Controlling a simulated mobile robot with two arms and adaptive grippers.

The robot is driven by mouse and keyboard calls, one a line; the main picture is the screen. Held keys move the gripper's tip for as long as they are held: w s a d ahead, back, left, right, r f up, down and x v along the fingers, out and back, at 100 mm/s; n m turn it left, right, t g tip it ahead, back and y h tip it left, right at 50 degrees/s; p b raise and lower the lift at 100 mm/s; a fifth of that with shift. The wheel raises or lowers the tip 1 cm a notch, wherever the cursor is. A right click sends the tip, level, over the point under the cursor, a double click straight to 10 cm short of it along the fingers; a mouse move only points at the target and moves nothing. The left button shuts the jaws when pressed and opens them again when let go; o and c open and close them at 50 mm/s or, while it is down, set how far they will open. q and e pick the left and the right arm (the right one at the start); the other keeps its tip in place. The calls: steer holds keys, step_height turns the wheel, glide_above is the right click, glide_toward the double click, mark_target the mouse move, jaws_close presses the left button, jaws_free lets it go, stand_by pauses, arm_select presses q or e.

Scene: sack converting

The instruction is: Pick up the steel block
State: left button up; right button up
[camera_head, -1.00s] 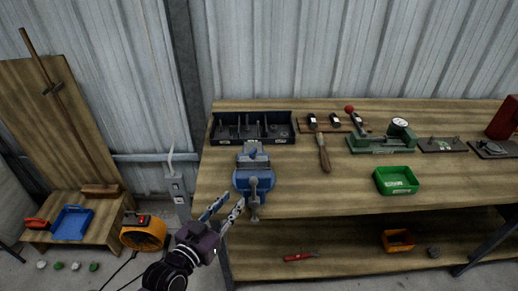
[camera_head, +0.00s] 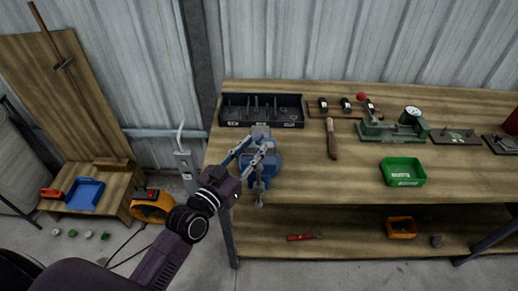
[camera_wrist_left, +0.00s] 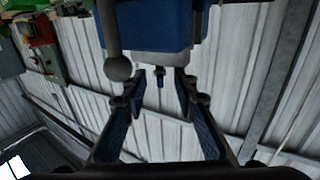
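A blue bench vise (camera_head: 267,167) stands at the left front of the workbench, and its blue body also fills the top of the left wrist view (camera_wrist_left: 160,25). A small grey piece shows at the top of the vise, partly behind my gripper; I cannot tell whether it is the steel block or part of the jaws. My left gripper (camera_head: 251,150) is open, its fingers spread at the vise in the head view. In the left wrist view its fingertips (camera_wrist_left: 160,76) are apart with no object clearly held. My right gripper is not in view.
The vise handle's ball end (camera_wrist_left: 118,68) is close to one finger. A black divided tray (camera_head: 262,124) lies behind the vise. A wooden-handled tool (camera_head: 332,140), a green bin (camera_head: 403,172) and a green gauge device (camera_head: 392,131) are to the right. The bench front between vise and bin is clear.

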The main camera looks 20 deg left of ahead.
mark_target(256, 144)
arm_select(q)
steer(key=x, duration=0.3)
steer(key=shift+w+d+p, duration=0.1)
steer(key=shift+w+p, duration=0.15)
steer(key=shift+p, duration=0.1)
jaws_close()
